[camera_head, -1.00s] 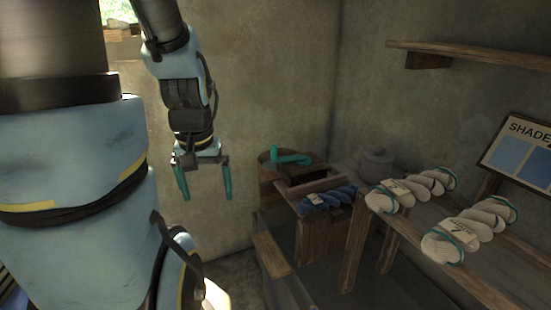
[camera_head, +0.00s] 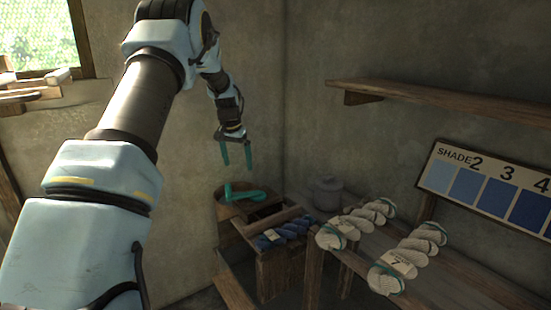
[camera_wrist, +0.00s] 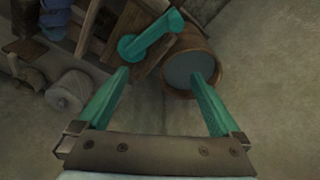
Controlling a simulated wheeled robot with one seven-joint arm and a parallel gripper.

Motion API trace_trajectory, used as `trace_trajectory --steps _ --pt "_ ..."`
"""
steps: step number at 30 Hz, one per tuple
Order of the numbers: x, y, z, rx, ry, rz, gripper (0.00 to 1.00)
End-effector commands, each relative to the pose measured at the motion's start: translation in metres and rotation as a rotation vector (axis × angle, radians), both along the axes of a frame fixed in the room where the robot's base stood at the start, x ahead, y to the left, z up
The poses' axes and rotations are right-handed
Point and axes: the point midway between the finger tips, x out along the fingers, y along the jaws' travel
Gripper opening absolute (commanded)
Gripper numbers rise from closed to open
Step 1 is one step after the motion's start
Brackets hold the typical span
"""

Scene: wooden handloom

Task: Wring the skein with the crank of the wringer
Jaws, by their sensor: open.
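My gripper (camera_head: 237,164) is open and empty, its two teal fingers pointing down above the crank. The teal crank (camera_head: 248,194) of the wringer stands by a wooden tub (camera_head: 224,211) in the corner. In the wrist view the crank (camera_wrist: 151,38) lies beyond my fingertips (camera_wrist: 158,74), apart from them. The tub (camera_wrist: 205,42) shows there beside the crank, with a greyish inside. A dark blue skein (camera_head: 285,232) with a pale label lies on a wooden stand just right of the crank. I cannot tell whether any skein is in the wringer.
Two off-white skeins, a far one (camera_head: 352,224) and a near one (camera_head: 408,262), lie on the bench at right. A grey lidded pot (camera_head: 326,192) stands behind. A wall shelf (camera_head: 440,100) and a shade board (camera_head: 490,187) are at right.

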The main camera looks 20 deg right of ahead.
Motion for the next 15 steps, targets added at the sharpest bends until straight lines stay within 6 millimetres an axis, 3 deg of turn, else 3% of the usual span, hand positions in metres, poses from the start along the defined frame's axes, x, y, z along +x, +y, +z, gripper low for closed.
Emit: trace_trajectory --steps 1,3,7,10,15 --pt "0.012 -0.024 -0.005 -0.002 -0.001 -0.051 1.00" --pt "0.024 -0.053 -0.012 -0.006 -0.005 -0.121 1.00" --pt "0.036 -0.101 -0.027 -0.012 -0.012 -0.241 1.00" --pt "0.038 -0.128 -0.036 -0.016 -0.018 -0.311 1.00" --pt "0.037 -0.148 -0.044 -0.020 -0.022 -0.372 1.00"
